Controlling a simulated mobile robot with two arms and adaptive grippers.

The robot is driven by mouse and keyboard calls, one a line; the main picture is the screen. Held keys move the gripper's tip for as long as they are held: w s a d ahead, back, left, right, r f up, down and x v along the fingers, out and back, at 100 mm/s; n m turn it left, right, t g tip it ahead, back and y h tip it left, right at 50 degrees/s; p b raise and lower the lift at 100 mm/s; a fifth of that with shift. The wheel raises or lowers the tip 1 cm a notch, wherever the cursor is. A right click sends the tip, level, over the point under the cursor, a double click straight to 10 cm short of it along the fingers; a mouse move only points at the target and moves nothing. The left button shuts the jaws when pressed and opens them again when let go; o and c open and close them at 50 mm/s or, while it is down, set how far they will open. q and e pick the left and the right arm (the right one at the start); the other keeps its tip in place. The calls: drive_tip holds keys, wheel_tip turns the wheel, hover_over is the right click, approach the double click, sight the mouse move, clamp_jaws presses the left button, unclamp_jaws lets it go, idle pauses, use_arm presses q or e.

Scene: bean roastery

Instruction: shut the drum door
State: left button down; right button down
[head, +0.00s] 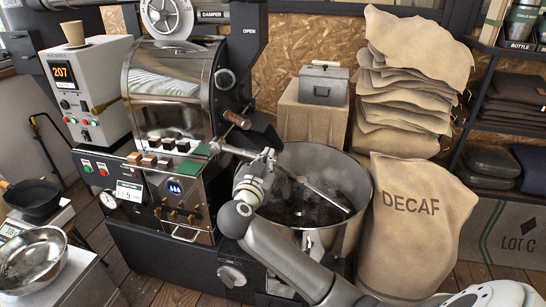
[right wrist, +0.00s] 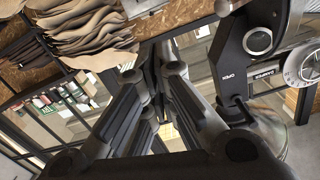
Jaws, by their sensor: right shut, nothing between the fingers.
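The roaster's drum (head: 170,85) is a shiny steel cylinder at the left centre of the head view. A wooden handle (head: 236,119) sticks out at its right front edge, below a black arm marked OPEN. The drum door itself is not clear from this angle, and I cannot tell how far open it is. My right gripper (head: 266,157) is over the left rim of the cooling bin, below and right of the wooden handle and apart from it. Its dark fingers (right wrist: 152,68) are together and empty in the right wrist view. My left gripper is out of view.
The steel cooling bin (head: 360,205) holds dark beans under a stirring arm. A DECAF sack (head: 415,225) stands right of it. Stacked sacks (head: 405,95) and a cloth-covered stand (head: 310,125) with a metal box are behind. A control unit (head: 90,85) stands left of the drum.

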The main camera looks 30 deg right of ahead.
drive_tip(key=w+d+f, duration=0.4)
drive_tip(key=w+d, duration=0.3)
drive_tip(key=shift+w+f+p, duration=0.3)
drive_tip(key=shift+f, duration=0.05)
drive_tip(key=shift+d, duration=0.1)
